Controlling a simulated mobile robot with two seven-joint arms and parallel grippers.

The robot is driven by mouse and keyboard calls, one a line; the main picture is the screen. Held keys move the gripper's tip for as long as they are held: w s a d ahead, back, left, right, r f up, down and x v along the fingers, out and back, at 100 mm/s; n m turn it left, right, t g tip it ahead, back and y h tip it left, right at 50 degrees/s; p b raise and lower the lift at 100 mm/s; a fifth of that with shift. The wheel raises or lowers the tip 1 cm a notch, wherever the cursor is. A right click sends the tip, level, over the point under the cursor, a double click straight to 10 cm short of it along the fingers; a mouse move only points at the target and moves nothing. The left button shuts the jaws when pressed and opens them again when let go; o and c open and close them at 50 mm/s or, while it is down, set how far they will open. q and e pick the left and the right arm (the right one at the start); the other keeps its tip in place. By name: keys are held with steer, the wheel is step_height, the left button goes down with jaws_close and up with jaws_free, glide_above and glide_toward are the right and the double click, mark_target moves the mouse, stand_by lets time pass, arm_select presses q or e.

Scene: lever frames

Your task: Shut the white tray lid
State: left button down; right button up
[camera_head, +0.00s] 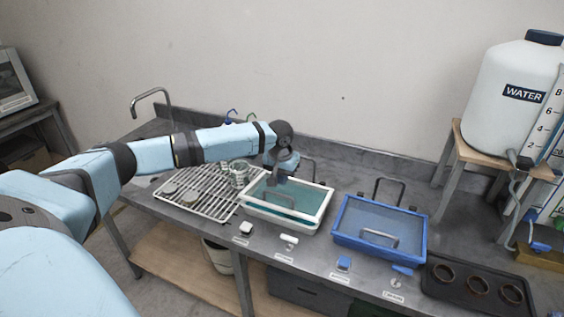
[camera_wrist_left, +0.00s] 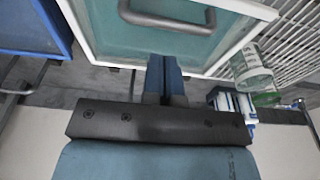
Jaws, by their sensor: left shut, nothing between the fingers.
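The white tray (camera_head: 318,226) stands on the steel bench, left of the blue tray. Its lid, a white frame with a teal panel (camera_head: 300,196), shows over it; I cannot tell from this angle how wide any gap is. In the left wrist view the white-framed lid (camera_wrist_left: 200,64) with a grey bar handle (camera_wrist_left: 165,18) fills the top. My left gripper (camera_head: 281,178) is at the far side of the tray, over or close to its back edge. Its fingers (camera_wrist_left: 164,72) are together and empty; contact with the lid is unclear. My right gripper is out of view.
A blue tray (camera_head: 342,236) with a mesh lid stands to the right. A white wire rack (camera_head: 195,205) with dishes and glasses is on the left. Small labelled pieces line the front edge. A dark tray (camera_head: 450,290) with round cups and a water tank (camera_head: 505,85) are further right.

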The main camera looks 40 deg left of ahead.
arm_select(q)
steer(key=shift+s+d+f, duration=0.1)
steer(key=shift+s+f, duration=0.2)
steer(key=shift+f, duration=0.35)
steer(key=shift+s+f, duration=0.25)
steer(key=shift+f, duration=0.5)
